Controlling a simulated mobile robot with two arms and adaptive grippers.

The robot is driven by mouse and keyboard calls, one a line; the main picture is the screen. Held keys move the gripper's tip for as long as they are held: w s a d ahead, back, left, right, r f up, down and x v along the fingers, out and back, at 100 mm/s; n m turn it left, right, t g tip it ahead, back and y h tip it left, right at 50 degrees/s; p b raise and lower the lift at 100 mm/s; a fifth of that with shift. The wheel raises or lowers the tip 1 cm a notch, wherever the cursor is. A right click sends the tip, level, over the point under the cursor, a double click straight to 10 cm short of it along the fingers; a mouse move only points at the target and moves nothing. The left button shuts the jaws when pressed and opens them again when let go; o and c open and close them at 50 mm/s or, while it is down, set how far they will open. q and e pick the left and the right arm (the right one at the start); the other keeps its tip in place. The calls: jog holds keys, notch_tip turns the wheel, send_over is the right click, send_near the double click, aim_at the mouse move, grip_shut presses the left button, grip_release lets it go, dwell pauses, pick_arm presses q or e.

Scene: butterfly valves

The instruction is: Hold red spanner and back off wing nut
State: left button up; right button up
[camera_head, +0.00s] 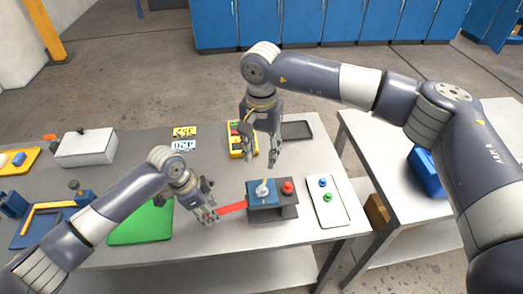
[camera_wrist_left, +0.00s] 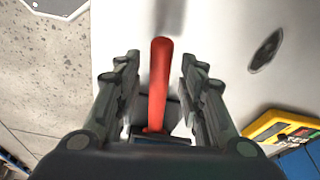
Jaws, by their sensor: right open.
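The red spanner (camera_head: 232,208) sticks out to the left from the block fixture (camera_head: 272,212) near the table's front edge. My left gripper (camera_head: 208,217) is at the spanner's free end. In the left wrist view the spanner (camera_wrist_left: 159,85) lies between the two open fingers (camera_wrist_left: 160,90), with a gap on each side. A pale grey piece, apparently the wing nut (camera_head: 262,190), stands on the fixture's blue top; its shape is too small to make out clearly. My right gripper (camera_head: 260,152) is open and empty, pointing down above and behind the fixture.
A white panel (camera_head: 326,213) with a blue and a green knob lies right of the fixture, which also bears a red knob (camera_head: 287,187). A yellow meter (camera_head: 236,146) and a dark tray (camera_head: 297,130) lie behind. A green mat (camera_head: 143,224) lies left, partly under my left arm.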

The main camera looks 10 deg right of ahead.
pick_arm(q)
jog(key=shift+r+p, duration=2.7)
jog(key=shift+r, duration=0.2)
jog(key=shift+f, duration=0.1)
